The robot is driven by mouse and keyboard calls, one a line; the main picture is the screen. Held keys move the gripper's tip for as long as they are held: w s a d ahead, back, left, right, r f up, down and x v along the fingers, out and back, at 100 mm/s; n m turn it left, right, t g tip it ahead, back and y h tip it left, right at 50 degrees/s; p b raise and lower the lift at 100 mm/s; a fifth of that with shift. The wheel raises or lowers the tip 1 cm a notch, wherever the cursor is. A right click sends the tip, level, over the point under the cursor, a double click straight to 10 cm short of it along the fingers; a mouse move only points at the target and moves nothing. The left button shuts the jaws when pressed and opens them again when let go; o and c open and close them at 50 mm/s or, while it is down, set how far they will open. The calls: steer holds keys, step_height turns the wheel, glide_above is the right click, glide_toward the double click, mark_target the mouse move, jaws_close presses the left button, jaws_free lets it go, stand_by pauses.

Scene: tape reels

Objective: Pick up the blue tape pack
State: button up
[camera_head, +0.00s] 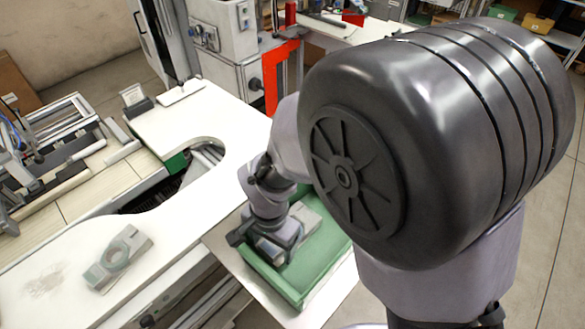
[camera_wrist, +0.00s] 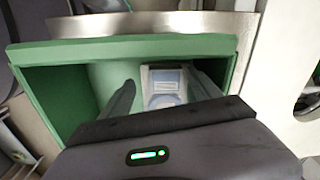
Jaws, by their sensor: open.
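The blue tape pack (camera_wrist: 166,87) shows in the wrist view as a pale grey and light blue block inside the green tray (camera_wrist: 120,46). My gripper (camera_wrist: 163,92) is open over the tray, with one dark finger on each side of the pack. The near part of the pack is hidden by my gripper's body. I cannot tell whether the fingers touch it. In the head view my gripper (camera_head: 274,248) is down at the green tray (camera_head: 332,262), and a greyish block (camera_head: 308,216) shows beside it.
Another grey-green tape pack (camera_head: 118,257) lies on the white worktop (camera_head: 170,233) to the left. A machine with a red frame (camera_head: 272,80) stands behind. The tray's green walls surround my gripper closely. The worktop between the loose pack and the tray is clear.

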step_height(320, 180, down, 2)
steer(key=shift+w+a+f, duration=0.1)
steer(key=shift+f, duration=0.05)
